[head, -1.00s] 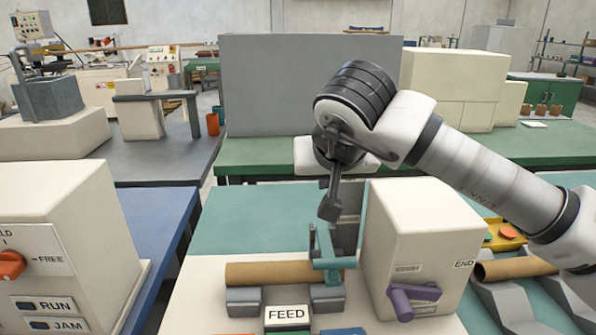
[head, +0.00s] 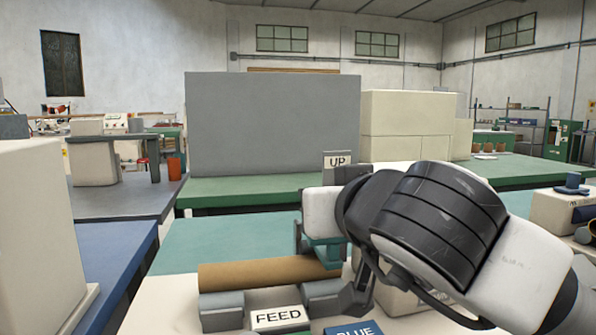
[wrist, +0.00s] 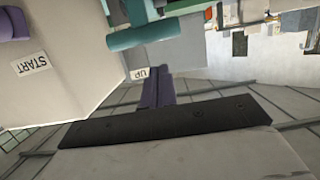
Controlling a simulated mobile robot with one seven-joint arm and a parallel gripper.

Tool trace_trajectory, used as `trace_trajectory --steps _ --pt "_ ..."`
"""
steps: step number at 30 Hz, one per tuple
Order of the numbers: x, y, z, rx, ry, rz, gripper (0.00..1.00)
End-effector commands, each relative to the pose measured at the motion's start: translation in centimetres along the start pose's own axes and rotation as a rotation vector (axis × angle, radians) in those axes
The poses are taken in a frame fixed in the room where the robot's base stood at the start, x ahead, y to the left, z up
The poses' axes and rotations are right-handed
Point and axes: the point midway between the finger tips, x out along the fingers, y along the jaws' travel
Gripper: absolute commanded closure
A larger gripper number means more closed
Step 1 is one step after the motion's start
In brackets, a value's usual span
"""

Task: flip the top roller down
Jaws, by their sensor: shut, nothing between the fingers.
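A teal bracket (head: 326,252) stands at the right end of a brown cardboard tube (head: 262,274), partly hidden by my arm. In the wrist view a teal roller (wrist: 145,33) on a teal frame shows at the top, its end near the UP plate. The plate marked UP (head: 337,161) stands above and behind the bracket. My gripper (wrist: 155,80) shows in the wrist view with its fingers together and nothing between them. They point at the UP plate, below the roller in the picture. I cannot tell whether they touch anything.
The tube lies on grey supports (head: 222,308) behind the FEED label (head: 277,317). A BLUE label (head: 353,331) is at the front. A cream housing with a START label (wrist: 30,64) and purple lever (wrist: 14,24) stands close to my gripper. The teal tabletop (head: 225,240) left of the bracket is clear.

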Motion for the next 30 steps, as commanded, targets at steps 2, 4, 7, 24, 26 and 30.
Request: trace_trajectory --steps 2,4,7,24,26,30 --pt "0.0 0.0 1.8 0.000 0.045 0.001 1.00" --pt "-0.2 0.0 2.3 -0.001 0.080 0.000 1.00" --pt "-0.4 0.0 2.8 0.000 0.126 0.000 1.00" --pt "-0.8 0.0 3.8 0.000 0.236 0.000 1.00" --pt "-0.8 0.0 3.9 0.000 0.236 0.000 1.00" --pt "-0.8 0.0 3.9 0.000 0.235 0.000 1.00"
